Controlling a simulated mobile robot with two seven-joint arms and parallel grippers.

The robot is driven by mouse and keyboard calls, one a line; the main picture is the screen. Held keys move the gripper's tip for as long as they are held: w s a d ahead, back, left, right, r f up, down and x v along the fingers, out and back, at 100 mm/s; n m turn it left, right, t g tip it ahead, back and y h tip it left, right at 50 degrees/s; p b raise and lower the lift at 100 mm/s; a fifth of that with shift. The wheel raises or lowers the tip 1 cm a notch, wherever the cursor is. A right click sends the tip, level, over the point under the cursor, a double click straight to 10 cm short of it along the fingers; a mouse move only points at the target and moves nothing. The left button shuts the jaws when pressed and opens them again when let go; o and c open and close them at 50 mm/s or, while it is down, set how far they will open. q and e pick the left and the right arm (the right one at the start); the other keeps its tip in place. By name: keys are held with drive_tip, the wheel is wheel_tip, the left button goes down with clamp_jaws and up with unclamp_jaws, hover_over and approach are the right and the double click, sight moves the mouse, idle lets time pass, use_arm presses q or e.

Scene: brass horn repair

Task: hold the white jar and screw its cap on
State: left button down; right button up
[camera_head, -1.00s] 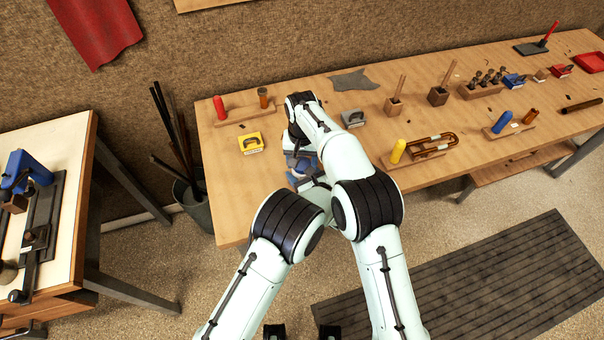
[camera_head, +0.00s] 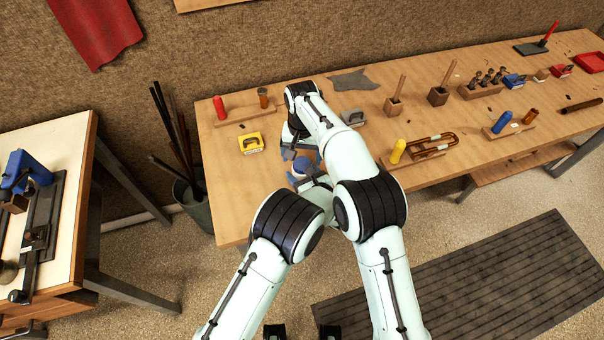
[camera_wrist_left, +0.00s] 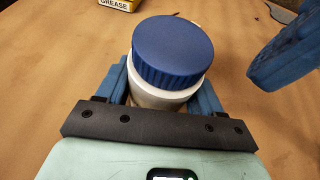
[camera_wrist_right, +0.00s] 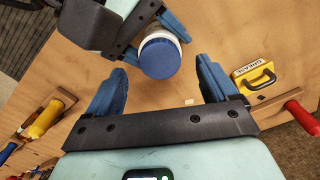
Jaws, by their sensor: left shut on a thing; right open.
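The white jar (camera_wrist_left: 160,97) stands between the blue fingers of my left gripper (camera_wrist_left: 163,88), which is shut on its body. The blue ribbed cap (camera_wrist_left: 173,45) sits on top of the jar and looks about level; its threads are hidden. In the right wrist view the cap (camera_wrist_right: 160,57) shows from above, just beyond the fingertips. My right gripper (camera_wrist_right: 161,68) is open and empty, with its fingers apart from the cap. In the head view the jar's cap (camera_head: 303,168) is partly hidden by my grippers.
A yellow grease tin (camera_head: 251,143) stands left of the jar. A wooden rack (camera_head: 245,117) with red and brown handles is behind it. A yellow-handled tool (camera_head: 398,151) lies to the right. The bench (camera_head: 240,190) is clear on the left front.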

sight(302, 173)
drive_tip(key=shift+r, duration=0.85)
drive_tip(key=shift+c, duration=0.3)
drive_tip(key=n, duration=0.1)
drive_tip(key=r+n, duration=0.1)
drive_tip(key=n, duration=0.1)
drive_tip(key=r+n, duration=0.1)
drive_tip(key=n, duration=0.2)
drive_tip(key=r+n, duration=0.1)
drive_tip(key=n, duration=0.2)
drive_tip(key=shift+r+n, duration=0.25)
drive_tip(key=shift+n, duration=0.05)
drive_tip(key=shift+f, duration=4.05)
